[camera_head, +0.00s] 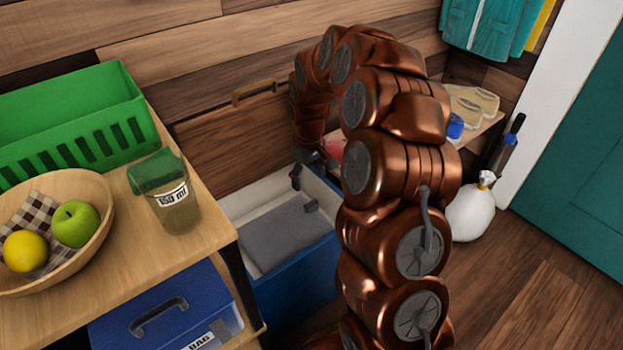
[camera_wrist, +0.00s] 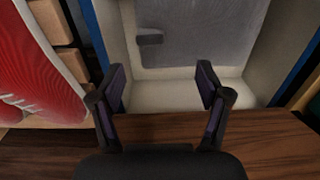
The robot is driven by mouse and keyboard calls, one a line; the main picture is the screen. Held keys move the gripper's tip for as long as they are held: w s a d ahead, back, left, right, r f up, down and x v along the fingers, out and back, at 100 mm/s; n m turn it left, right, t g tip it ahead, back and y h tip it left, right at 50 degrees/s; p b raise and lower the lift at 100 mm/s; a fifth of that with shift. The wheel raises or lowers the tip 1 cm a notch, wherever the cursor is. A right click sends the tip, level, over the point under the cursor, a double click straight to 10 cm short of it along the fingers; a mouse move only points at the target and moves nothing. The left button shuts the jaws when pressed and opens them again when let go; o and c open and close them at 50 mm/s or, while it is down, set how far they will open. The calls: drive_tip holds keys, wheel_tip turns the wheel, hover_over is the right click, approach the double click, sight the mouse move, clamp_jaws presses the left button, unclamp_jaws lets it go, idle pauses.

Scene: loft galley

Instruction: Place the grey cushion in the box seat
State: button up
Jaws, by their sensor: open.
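The box seat (camera_head: 293,283) is a blue box with a pale inside, and its wooden lid (camera_head: 232,130) stands raised against the wall. The grey cushion (camera_head: 285,235) lies flat on the floor inside the box. It also fills the upper middle of the wrist view (camera_wrist: 215,35), with a small dark grey tab at one edge. My gripper (camera_wrist: 160,80) is open and empty, above the wall side of the box and apart from the cushion. In the head view, dark parts of my gripper (camera_head: 296,177) show over the box, partly hidden by my arm.
A wooden counter left of the box holds a green crate (camera_head: 75,120), a lidded jar (camera_head: 177,200) and a fruit bowl (camera_head: 95,240). A blue case (camera_head: 165,310) sits below. A red shoe (camera_wrist: 35,65) stands beside the box.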

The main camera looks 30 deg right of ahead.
drive_tip(key=s+a+r+g, duration=0.1)
drive_tip(key=s+a+r, duration=0.35)
drive_tip(key=s, duration=0.45)
drive_tip(key=s+a+r+g, duration=0.1)
drive_tip(key=s+a+r, duration=0.35)
drive_tip(key=s, duration=0.45)
drive_tip(key=s+a+m+g, duration=0.1)
drive_tip(key=s+a+m, duration=0.1)
drive_tip(key=s, duration=1.8)
drive_tip(key=shift+s+a+r+g, duration=0.15)
drive_tip(key=shift+a+r+g, duration=0.2)
drive_tip(key=shift+r, duration=0.1)
